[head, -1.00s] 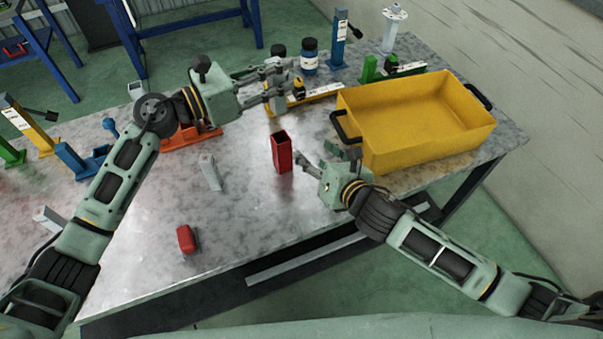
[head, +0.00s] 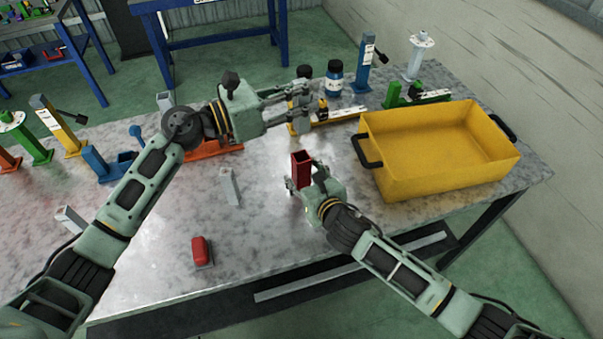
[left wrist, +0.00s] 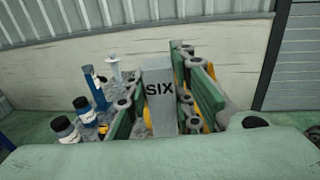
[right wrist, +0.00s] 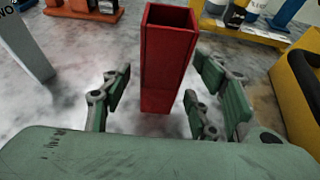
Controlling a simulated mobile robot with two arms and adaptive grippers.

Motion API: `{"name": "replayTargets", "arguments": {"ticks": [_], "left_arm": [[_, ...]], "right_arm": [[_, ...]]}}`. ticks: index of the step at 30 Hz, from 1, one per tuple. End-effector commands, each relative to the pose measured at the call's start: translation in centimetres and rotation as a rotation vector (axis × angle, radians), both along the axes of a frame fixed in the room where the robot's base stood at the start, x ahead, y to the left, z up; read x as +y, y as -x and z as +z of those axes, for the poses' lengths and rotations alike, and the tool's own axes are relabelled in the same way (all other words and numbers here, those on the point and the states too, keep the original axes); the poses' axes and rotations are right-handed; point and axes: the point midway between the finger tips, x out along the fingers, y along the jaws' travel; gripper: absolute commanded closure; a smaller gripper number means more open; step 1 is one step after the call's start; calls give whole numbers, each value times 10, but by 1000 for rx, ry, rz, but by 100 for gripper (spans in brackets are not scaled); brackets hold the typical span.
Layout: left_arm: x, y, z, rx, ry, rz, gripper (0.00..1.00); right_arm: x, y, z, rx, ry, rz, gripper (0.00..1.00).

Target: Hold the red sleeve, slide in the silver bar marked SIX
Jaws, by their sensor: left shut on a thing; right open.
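The red sleeve (head: 302,170) stands upright on the metal table, its square top open. In the right wrist view the sleeve (right wrist: 166,60) is between the spread fingers of my right gripper (right wrist: 165,105), with gaps on both sides. My right gripper (head: 305,186) is open and low at the sleeve in the head view. The silver bar marked SIX (left wrist: 159,98) is clamped between the fingers of my left gripper (left wrist: 160,110).
A yellow bin (head: 440,150) stands to the right. Another silver bar (head: 229,186) stands left of the sleeve, and a red block (head: 202,251) is near the front edge. Blue, green and yellow fixtures line the back and left. The front middle of the table is clear.

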Motion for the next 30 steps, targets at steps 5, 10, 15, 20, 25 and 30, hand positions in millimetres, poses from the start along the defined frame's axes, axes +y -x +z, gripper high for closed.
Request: {"name": "replayTargets", "arguments": {"ticks": [5, 10, 15, 20, 25, 30], "left_arm": [[0, 0, 1, -1, 0, 0, 100], [0, 0, 1, 0, 1, 0, 100], [0, 0, 1, 0, 1, 0, 100], [0, 0, 1, 0, 1, 0, 100], [0, 0, 1, 0, 1, 0, 100], [0, 0, 1, 0, 1, 0, 100]], "right_arm": [[6, -15, -6, 0, 0, -1, 45], [8, -20, -8, 0, -2, -1, 45], [8, -20, -9, 0, -1, 0, 45], [8, -20, -9, 0, -1, 0, 51], [8, -20, -9, 0, -1, 0, 66], [8, -20, -9, 0, -1, 0, 81]]}}
